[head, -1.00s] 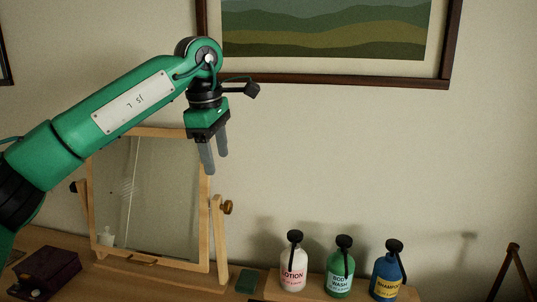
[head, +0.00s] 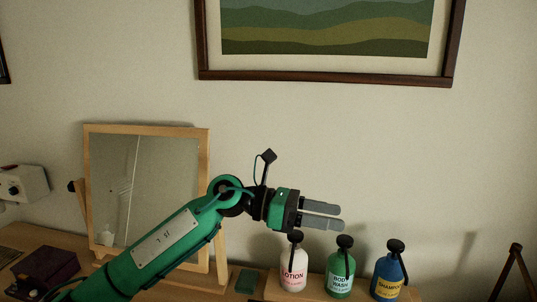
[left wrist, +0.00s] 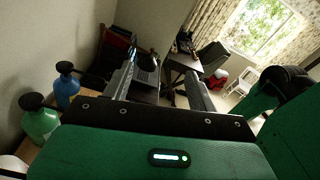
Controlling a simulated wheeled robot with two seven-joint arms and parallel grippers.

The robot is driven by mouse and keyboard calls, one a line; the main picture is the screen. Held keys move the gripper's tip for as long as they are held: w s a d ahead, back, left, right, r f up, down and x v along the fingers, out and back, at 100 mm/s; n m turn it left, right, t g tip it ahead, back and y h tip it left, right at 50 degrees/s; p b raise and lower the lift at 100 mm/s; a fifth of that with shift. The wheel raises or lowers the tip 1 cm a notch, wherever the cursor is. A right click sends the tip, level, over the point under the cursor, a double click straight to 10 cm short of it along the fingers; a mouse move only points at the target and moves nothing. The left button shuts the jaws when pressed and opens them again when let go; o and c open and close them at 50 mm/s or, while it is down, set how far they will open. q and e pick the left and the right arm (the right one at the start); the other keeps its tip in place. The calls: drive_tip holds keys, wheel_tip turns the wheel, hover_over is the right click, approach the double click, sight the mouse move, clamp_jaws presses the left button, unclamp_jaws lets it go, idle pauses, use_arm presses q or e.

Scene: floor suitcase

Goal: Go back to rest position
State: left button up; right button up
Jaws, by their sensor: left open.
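My left gripper (head: 322,214) is open and empty in the head view. Its fingers point to the right, level, just above and in front of the lotion bottle's pump. In the left wrist view the two fingers (left wrist: 160,85) stand apart with nothing between them. My left arm comes in from the lower left. My right gripper is in neither view.
A white lotion bottle (head: 293,272), a green body wash bottle (head: 341,275) and a blue shampoo bottle (head: 387,277) stand in a row below the gripper. A wood-framed mirror (head: 115,190) stands behind my arm. A dark box (head: 48,268) sits at lower left. A framed picture (head: 330,75) hangs above.

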use_arm(q)
drive_tip(key=w+a+f+n+t+y, duration=0.2)
drive_tip(key=a+f+n+t, duration=0.35)
drive_tip(key=n+t, duration=0.9)
drive_tip(key=w+a+f+n+t+y, duration=0.3)
drive_tip(key=a+n+t, duration=0.6)
drive_tip(key=n, duration=1.1)
drive_tip(key=s+a+f+n+g+y, duration=0.3)
drive_tip(key=a+f+n+y, duration=0.25)
drive_tip(key=f, duration=0.35)
drive_tip(key=s+a+f+n+g+y, duration=0.2)
drive_tip(key=s+a+f+n+y, duration=0.3)
drive_tip(key=f, duration=0.4)
drive_tip(key=s+a+f+n+g, duration=0.35)
drive_tip(key=s+f+g, duration=0.35)
drive_tip(key=s, duration=0.6)
drive_tip(key=s+a+f+n+g, duration=0.3)
drive_tip(key=s+a+f+g, duration=0.2)
drive_tip(key=s+f, duration=0.6)
wheel_tip(320, 180, down, 34)
drive_tip(key=s+g+b, duration=0.1)
drive_tip(key=s+b, duration=0.1)
drive_tip(key=b, duration=0.3)
drive_tip(key=s+a+f+g+b, duration=0.1)
drive_tip(key=s+a+f+b, duration=0.2)
drive_tip(key=s+f, duration=1.5)
wheel_tip(320, 180, down, 5)
drive_tip(key=shift+s+a+r+y, duration=0.1)
drive_tip(key=shift+s+a+y, duration=0.15)
drive_tip(key=shift+s+y, duration=0.15)
